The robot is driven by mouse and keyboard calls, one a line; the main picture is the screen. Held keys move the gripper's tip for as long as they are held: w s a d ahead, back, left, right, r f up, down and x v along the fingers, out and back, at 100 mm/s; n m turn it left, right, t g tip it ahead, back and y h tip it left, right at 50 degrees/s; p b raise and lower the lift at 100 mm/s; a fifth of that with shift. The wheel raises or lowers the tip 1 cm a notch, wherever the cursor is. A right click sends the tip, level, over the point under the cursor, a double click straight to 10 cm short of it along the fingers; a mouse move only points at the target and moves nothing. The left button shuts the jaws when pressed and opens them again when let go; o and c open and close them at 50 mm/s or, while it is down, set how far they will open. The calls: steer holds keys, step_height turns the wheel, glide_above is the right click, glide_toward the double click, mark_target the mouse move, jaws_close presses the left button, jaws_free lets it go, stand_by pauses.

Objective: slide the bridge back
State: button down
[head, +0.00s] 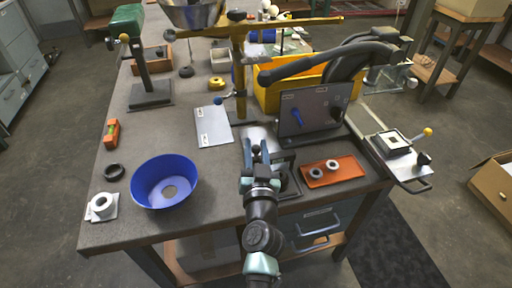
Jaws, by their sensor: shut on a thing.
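My gripper (257,150) is at the front middle of the bench, with its fingers close around a small dark knob (256,149). A dark frame (287,161), which looks like the bridge, stands just right of the fingers above a dark base plate. The knob seems to belong to this frame, but my gripper and wrist hide the joint and most of the frame's left side. A light metal plate lies just behind the fingers.
A grey panel box (310,112) with a blue lever stands close behind on the right. An orange tray (333,171) with two rings lies right of my gripper. A blue bowl (165,181) is at left. A yellow post (239,75) rises behind. The bench between bowl and gripper is clear.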

steer(key=w+b, duration=0.1)
steer(key=w, duration=0.1)
steer(key=w+a+b, duration=0.1)
steer(key=shift+w+a+f, duration=0.1)
steer(key=shift+w+f, duration=0.05)
steer(key=shift+w, duration=0.4)
steer(key=shift+a+r, duration=0.1)
steer(key=shift+r, duration=0.2)
steer(key=c, duration=1)
jaws_free()
steer(key=o, duration=0.4)
steer(key=shift+w+f, duration=0.15)
steer(key=shift+c, duration=0.2)
steer(key=s+d+p, duration=0.1)
steer(key=s+p, duration=0.2)
steer(key=s, duration=1)
steer(key=shift+d, duration=0.25)
